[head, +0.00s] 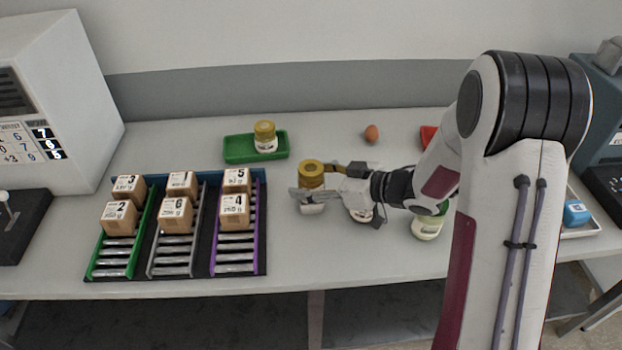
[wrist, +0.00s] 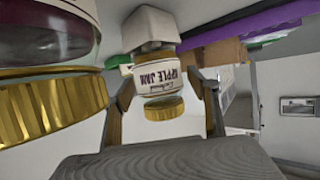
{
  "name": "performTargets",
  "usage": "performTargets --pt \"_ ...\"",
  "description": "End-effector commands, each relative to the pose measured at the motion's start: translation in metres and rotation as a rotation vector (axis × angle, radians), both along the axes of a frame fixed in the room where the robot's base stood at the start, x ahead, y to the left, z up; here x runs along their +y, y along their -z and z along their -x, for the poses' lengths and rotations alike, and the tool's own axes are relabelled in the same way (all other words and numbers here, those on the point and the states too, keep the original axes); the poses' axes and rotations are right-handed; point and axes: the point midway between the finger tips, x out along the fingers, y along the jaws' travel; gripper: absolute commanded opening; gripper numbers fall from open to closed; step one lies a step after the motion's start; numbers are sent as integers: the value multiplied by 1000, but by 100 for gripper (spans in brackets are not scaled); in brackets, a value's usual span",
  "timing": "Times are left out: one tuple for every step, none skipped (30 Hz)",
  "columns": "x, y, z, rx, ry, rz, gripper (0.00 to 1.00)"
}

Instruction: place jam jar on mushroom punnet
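My gripper (head: 318,182) is level with the jar. Its fingers (wrist: 163,92) are spread on either side of the jar with visible gaps. The far finger is partly hidden in the head view.
Another gold-lidded jar (head: 265,138) stands on a green tray (head: 239,149). An egg (head: 371,133) lies behind. Numbered boxes (head: 176,220) fill roller lanes at left. Table between lanes and gripper is clear.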

Motion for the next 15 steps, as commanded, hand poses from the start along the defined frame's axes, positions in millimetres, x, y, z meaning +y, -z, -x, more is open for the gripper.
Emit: performTargets --pt "0 0 0 0 0 0 59" --pt "0 0 0 0 0 0 59" --pt "0 0 0 0 0 0 59" --pt "0 0 0 0 0 0 59" --pt "0 0 0 0 0 0 59" --pt "0 0 0 0 0 0 59" --pt "0 0 0 0 0 0 59" --pt "0 -1 0 0 0 0 59" --pt "0 -1 0 0 0 0 59" --pt "0 -2 0 0 0 0 59" --pt "0 -2 0 0 1 0 59" --pt "0 -4 0 0 1 0 59" --pt "-2 -4 1 -1 2 0 59" --pt "-3 -5 2 -1 2 0 59" --pt "-5 -6 3 -1 2 0 59"
